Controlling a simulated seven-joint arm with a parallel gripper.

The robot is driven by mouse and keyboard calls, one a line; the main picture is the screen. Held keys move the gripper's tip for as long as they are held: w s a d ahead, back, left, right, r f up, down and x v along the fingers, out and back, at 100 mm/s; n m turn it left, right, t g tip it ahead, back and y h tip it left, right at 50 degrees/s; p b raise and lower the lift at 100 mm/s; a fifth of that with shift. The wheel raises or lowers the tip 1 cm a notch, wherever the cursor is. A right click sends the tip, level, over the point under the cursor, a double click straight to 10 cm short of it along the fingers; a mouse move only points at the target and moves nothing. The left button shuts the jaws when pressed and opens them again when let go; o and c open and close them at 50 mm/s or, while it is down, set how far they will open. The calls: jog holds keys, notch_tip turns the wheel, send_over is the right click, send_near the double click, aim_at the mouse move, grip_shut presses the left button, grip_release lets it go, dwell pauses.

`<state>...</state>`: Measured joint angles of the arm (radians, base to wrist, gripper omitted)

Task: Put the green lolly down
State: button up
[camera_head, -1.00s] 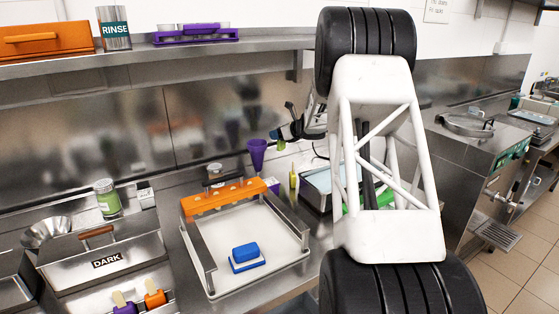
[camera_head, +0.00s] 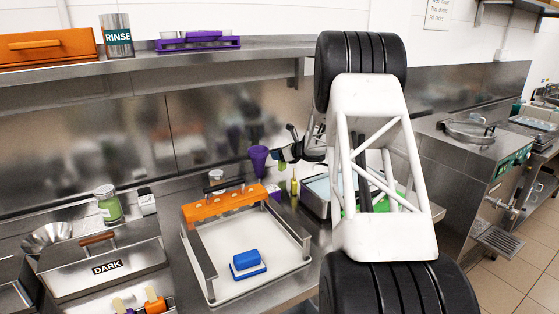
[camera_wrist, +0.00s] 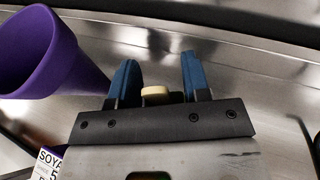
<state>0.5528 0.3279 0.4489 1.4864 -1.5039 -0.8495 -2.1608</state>
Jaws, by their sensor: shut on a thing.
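My gripper (camera_head: 279,155) is over the back of the counter, right of a purple cone (camera_head: 259,158). It is shut on the green lolly (camera_head: 283,167), which shows as a small green patch under the fingers in the head view. In the wrist view, the blue fingers of my gripper (camera_wrist: 157,72) stand either side of a cream, stick-like end (camera_wrist: 156,92). The green part of the lolly is hidden there. The head view is too small to show whether the lolly touches anything.
The purple cone (camera_wrist: 40,50) is close left of the fingers in the wrist view. A small yellow-green bottle (camera_head: 294,186) stands just below and right of the gripper. A tray (camera_head: 212,292) with an orange rack (camera_head: 222,203) and blue block (camera_head: 247,260) lies in front.

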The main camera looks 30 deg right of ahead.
jog(key=shift+f, duration=1.25)
jog(key=shift+f, duration=0.1)
jog(key=o, duration=0.9)
jog(key=shift+v, duration=6.05)
jog(key=shift+w+a+r, duration=0.1)
jog(key=shift+a+r, duration=0.05)
jog(key=shift+r, duration=0.15)
